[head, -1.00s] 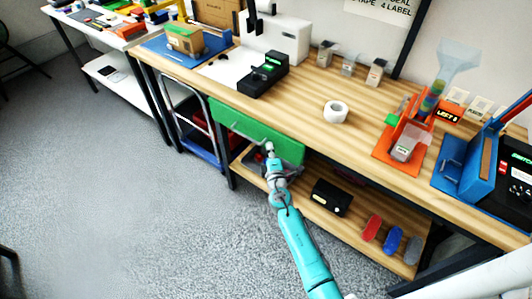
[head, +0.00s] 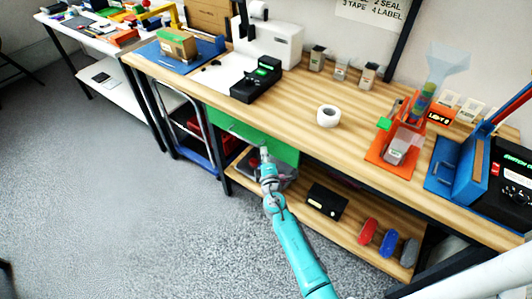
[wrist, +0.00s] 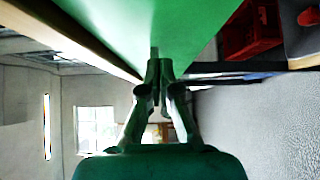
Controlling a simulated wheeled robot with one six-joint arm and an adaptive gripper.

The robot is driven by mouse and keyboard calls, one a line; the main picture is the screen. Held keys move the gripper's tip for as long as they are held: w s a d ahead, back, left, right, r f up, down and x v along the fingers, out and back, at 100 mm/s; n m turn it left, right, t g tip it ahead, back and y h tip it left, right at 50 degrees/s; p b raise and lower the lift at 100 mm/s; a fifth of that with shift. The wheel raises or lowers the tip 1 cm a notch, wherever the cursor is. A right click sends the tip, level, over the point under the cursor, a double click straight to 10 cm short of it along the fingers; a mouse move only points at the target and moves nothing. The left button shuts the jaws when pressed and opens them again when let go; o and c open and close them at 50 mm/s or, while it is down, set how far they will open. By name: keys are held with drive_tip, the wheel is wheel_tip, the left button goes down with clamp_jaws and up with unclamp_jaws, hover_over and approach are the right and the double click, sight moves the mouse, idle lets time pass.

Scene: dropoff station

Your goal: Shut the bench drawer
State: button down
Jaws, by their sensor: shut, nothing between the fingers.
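The green bench drawer front (head: 222,122) hangs just under the front edge of the wooden bench, with a thin bar handle (head: 236,136) across it. In the head view, its top edge lies close to the bench edge, and I cannot tell whether a small gap is left. My gripper (head: 264,150) is at the right half of the drawer front, shut and empty. In the wrist view, the shut fingertips (wrist: 160,64) point at the green drawer face (wrist: 150,25) and are at or very near it; contact is not clear.
The bench top (head: 290,98) bears a tape roll (head: 328,116), a black device (head: 257,80) and an orange stand (head: 392,150). The lower shelf (head: 330,225) holds a black box (head: 326,201) and several coloured items. Open grey floor (head: 130,220) lies in front.

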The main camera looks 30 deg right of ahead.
drive_tip(key=a+v, duration=0.1)
drive_tip(key=v, duration=1)
drive_tip(key=shift+a, duration=0.2)
drive_tip(key=shift+f, duration=0.2)
drive_tip(key=s+a+f+m+g+y, duration=0.1)
drive_tip(key=s+a+m+y, duration=0.15)
drive_tip(key=s, duration=0.55)
drive_tip(key=s+a+f+m+y, duration=0.1)
drive_tip(key=s+a, duration=0.2)
drive_tip(key=s, duration=0.6)
drive_tip(key=s+a+f+m+g+y, duration=0.1)
drive_tip(key=s+a+f+m+y, duration=0.15)
drive_tip(key=s, duration=0.55)
drive_tip(key=s+a+r+m+y, duration=0.1)
drive_tip(key=s+a+r+m, duration=0.2)
drive_tip(key=s+r, duration=1.4)
drive_tip(key=s+m, duration=0.1)
drive_tip(key=m, duration=0.3)
drive_tip(key=shift+m, duration=0.3)
drive_tip(key=shift+s, duration=0.1)
